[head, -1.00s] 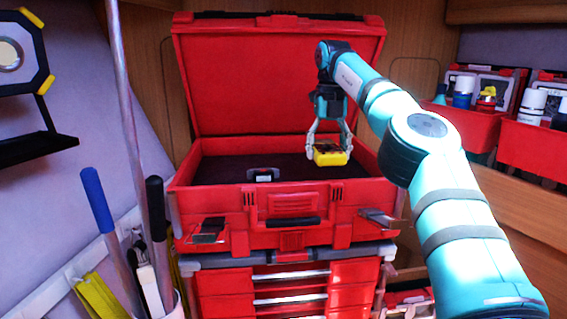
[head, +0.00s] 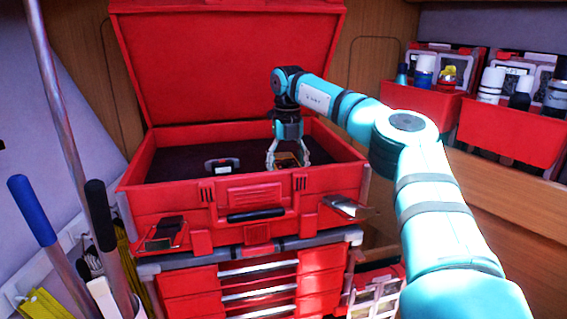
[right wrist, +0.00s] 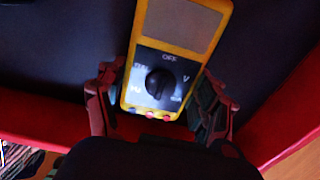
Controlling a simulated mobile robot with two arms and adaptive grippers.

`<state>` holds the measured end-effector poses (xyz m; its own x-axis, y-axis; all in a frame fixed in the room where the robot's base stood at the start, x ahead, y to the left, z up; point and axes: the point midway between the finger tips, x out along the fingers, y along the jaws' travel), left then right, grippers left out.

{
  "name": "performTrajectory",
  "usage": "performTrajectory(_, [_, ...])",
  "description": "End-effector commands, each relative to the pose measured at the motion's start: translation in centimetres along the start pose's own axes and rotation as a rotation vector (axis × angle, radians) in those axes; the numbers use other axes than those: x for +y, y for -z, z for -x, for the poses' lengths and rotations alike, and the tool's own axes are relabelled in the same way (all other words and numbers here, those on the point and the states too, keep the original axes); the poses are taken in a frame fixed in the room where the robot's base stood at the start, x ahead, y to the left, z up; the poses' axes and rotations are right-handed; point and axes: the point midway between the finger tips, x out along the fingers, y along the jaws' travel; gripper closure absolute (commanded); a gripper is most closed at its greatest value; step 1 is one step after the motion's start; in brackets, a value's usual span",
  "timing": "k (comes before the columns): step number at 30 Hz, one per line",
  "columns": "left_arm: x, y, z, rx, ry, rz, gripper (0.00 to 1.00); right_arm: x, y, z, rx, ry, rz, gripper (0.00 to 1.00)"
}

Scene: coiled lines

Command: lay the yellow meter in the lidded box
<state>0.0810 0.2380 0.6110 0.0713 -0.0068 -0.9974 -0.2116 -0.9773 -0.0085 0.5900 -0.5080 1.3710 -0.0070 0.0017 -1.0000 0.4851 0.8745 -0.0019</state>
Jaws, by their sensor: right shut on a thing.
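The yellow meter (right wrist: 176,66), with a grey screen and a black dial, is between the fingers of my right gripper (right wrist: 160,108) in the right wrist view. In the head view, my right gripper (head: 288,160) reaches down inside the open red lidded box (head: 255,198), and the meter (head: 287,160) shows darkly between its fingers. The gripper is shut on the meter. The box's lid (head: 232,60) stands open at the back. The front wall hides the meter's lower part, so I cannot tell whether it touches the dark floor. My left gripper is not in view.
A small dark device with a pale face (head: 222,166) lies in the box, left of the gripper. Red bins (head: 512,128) with bottles stand at the right. Long-handled tools (head: 60,240) stand at the left. The box floor between device and left wall is clear.

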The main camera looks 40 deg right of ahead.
Motion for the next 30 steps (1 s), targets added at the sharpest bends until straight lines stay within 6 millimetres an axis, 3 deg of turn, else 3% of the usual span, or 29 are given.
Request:
performTrajectory(2, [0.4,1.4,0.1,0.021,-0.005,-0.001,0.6,0.1,0.4,0.1,-0.004,-0.001,0.002,0.77])
performTrajectory(6, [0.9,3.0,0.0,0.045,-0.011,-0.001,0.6,0.2,0.8,0.2,-0.008,0.001,0.002,0.77])
performTrajectory(7, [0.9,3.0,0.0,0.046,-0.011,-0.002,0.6,0.2,0.9,0.2,-0.007,0.002,0.002,0.31])
performTrajectory(12, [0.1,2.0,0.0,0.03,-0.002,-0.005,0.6,0.3,1.0,0.4,-0.009,0.002,0.002,0.09])
performTrajectory(18, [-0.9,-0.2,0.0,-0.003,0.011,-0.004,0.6,0.3,1.0,0.4,-0.009,0.001,0.002,0.07])
performTrajectory(23, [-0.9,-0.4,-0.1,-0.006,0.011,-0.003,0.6,0.3,0.9,0.8,-0.011,0.001,0.002,0.07])
performTrajectory(26, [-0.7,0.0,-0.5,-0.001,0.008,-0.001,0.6,0.4,0.9,1.9,-0.014,0.001,0.002,0.07])
performTrajectory(30, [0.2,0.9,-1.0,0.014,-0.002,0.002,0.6,0.5,0.9,4.8,-0.014,0.0,0.0,0.07])
